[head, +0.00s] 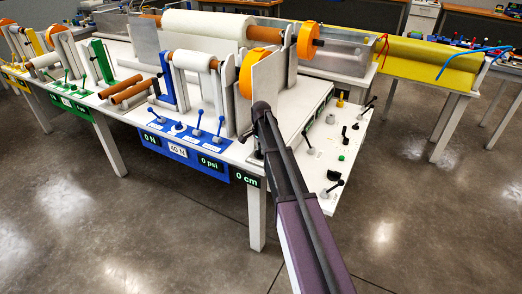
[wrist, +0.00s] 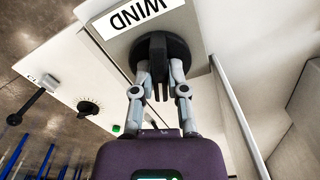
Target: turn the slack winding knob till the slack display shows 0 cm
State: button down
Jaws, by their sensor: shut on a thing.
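The slack winding knob (wrist: 160,43) is a black round knob with a raised grip, beside a white label reading WIND (wrist: 137,14), upside down in the wrist view. My gripper (wrist: 158,74) has its two grey fingers closed on the knob's grip, one on each side. In the head view my gripper (head: 262,110) is at the right end of the white machine, and I cannot make out the knob there. The slack display (head: 246,178), green digits on black at the table's front corner, reads 0 cm.
A blue panel (head: 185,160) with levers and displays reading 0 N, 60 N and 0 psi is left of my arm. A white side panel (head: 325,165) with small knobs and levers is to the right. Orange discs (head: 252,72) and upright plates stand close behind my gripper.

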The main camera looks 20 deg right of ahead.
dwell(0.3)
jog(key=c, duration=0.7)
grip_release()
jog(key=shift+o, duration=0.2)
jog(key=shift+n, duration=0.3)
